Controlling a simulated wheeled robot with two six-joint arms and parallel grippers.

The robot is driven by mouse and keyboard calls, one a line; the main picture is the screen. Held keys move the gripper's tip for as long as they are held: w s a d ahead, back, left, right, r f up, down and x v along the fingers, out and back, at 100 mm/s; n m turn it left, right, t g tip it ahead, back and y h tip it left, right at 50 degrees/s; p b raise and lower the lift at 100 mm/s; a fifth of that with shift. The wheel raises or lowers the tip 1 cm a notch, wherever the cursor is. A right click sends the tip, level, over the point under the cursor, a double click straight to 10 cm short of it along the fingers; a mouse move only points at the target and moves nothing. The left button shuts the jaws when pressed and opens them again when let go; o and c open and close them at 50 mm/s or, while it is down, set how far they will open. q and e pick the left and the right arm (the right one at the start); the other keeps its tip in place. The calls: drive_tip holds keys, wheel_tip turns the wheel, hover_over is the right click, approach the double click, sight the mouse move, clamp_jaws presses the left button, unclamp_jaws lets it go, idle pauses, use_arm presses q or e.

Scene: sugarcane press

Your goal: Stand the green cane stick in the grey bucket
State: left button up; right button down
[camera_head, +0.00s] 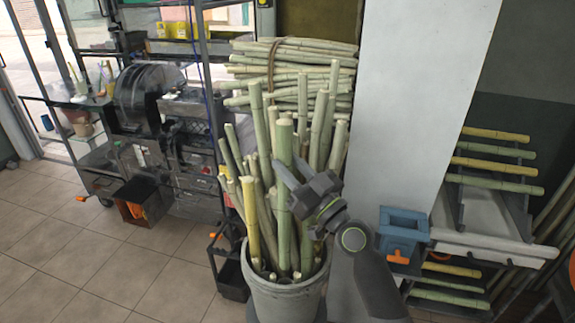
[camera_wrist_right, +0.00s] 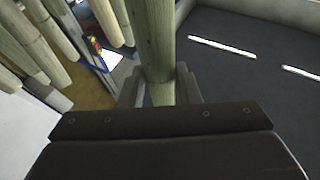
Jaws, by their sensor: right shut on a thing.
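The grey bucket (camera_head: 287,298) stands on the floor at the middle bottom of the head view, full of upright cane sticks. A thicker green cane stick (camera_head: 284,230) is upright at the front of the bunch, its lower end inside the bucket's rim; whether it touches the bottom is hidden. My right gripper (camera_head: 284,176) is shut on this stick at its upper part, coming from the right. In the right wrist view the green stick (camera_wrist_right: 154,40) passes between the two fingers (camera_wrist_right: 160,90). My left gripper is not in view.
A stack of cane (camera_head: 300,60) lies behind the bucket. A white pillar (camera_head: 405,100) and a rack with cane pieces (camera_head: 490,185) stand at right, with a blue box (camera_head: 403,230) in front. A press machine (camera_head: 150,100) stands at left. Tiled floor at lower left is mostly clear.

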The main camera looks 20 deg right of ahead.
wheel_tip(320, 180, down, 15)
drive_tip(key=b, duration=1.5)
drive_tip(key=shift+f+b, duration=0.15)
drive_tip(key=shift+b, duration=0.15)
idle(0.6)
drive_tip(key=shift+c, duration=2.1)
unclamp_jaws()
drive_tip(key=shift+f, duration=0.1)
drive_tip(key=b, duration=0.3)
approach(289, 220)
drive_tip(key=x, duration=0.2)
drive_tip(key=shift+w+a, duration=0.1)
drive_tip(key=shift+w, duration=0.2)
